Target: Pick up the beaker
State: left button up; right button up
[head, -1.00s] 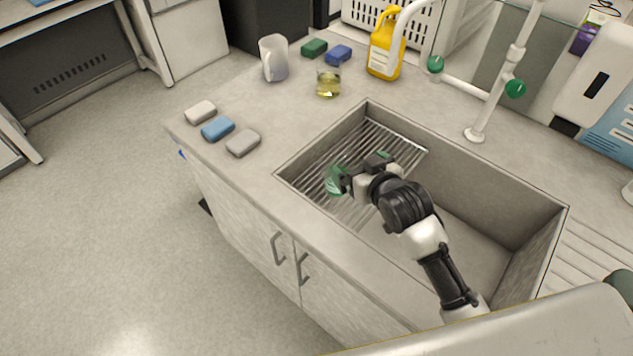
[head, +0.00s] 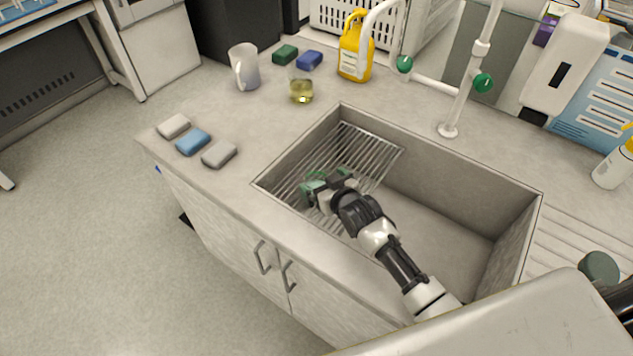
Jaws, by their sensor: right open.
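A small clear glass beaker (head: 301,92) with yellowish liquid stands upright on the counter, behind the far left corner of the sink. My right gripper (head: 322,182) is over the wire rack in the left part of the sink. Its green-tipped fingers are apart, with nothing seen between them. It is clear of the beaker, nearer to me in the picture. My left gripper is out of view.
A white pitcher (head: 244,68), green sponge (head: 285,54), blue sponge (head: 310,61) and yellow bottle (head: 355,48) stand near the beaker. Several soap-like blocks (head: 193,142) lie at the counter's left edge. The sink (head: 440,210) and tap (head: 462,100) are to the right.

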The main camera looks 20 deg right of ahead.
aim_at(311, 163)
jog(key=shift+x, duration=1.05)
jog(key=c, duration=1.1)
jog(key=shift+o, duration=0.2)
jog(key=shift+r, duration=0.55)
notch_tip(311, 163, up, 3)
jog(key=shift+f, duration=0.2)
jog(key=s+d+r+p, duration=0.4)
jog(key=s+d+r, duration=0.4)
jog(key=r, duration=0.4)
jog(key=shift+r, duration=0.2)
